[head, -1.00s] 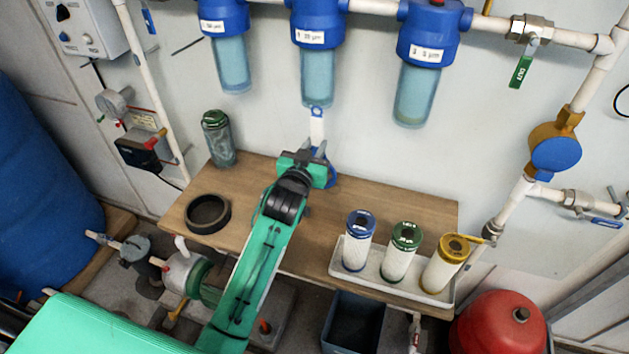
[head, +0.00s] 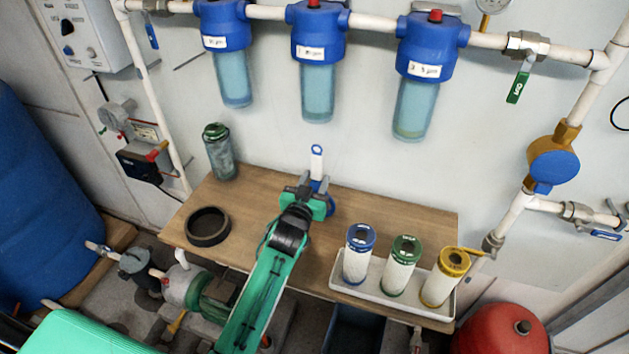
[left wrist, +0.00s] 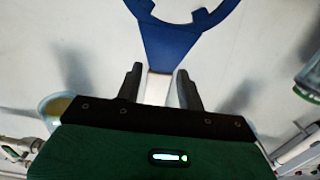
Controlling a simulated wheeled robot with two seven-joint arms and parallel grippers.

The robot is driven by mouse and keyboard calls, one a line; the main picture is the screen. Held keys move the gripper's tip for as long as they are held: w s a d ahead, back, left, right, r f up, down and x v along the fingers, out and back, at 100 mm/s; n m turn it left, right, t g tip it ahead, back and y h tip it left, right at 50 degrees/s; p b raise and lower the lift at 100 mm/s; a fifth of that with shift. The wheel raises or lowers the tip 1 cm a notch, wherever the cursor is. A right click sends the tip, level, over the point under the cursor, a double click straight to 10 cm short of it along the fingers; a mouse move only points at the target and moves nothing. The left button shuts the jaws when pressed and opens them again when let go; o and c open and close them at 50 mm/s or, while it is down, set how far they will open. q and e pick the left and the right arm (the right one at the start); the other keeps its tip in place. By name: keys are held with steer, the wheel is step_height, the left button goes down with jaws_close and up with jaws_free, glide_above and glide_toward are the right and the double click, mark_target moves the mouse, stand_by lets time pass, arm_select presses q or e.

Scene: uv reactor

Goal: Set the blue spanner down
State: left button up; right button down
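The blue spanner (head: 326,203) hangs upright in front of the wall at the back of the bench. Its blue ring end is down, and its pale handle, with a blue-edged hole at the tip, rises above my gripper. My left gripper (head: 313,190) is at its handle. In the left wrist view the spanner's blue neck (left wrist: 172,42) and ring show beyond the fingers, and the white handle passes between the fingertips (left wrist: 160,80), close to both. The gripper hides part of the spanner; whether the ring touches the bench is unclear. My right gripper is not in view.
The wooden bench (head: 260,205) has a black ring (head: 208,226) and a green-capped bottle (head: 219,155) at left. A white tray (head: 385,288) with three filter cartridges stands at right. Blue filter housings (head: 318,45) hang above. Bench surface beside the spanner is clear.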

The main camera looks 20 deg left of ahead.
arm_select(q)
steer(key=shift+o, duration=0.3)
steer(key=shift+r, duration=0.15)
steer(key=s+b, duration=0.2)
steer(key=s, duration=1)
steer(key=shift+a, duration=0.2)
steer(key=shift+o, duration=0.8)
steer(key=o, duration=1)
steer(key=shift+o, duration=0.2)
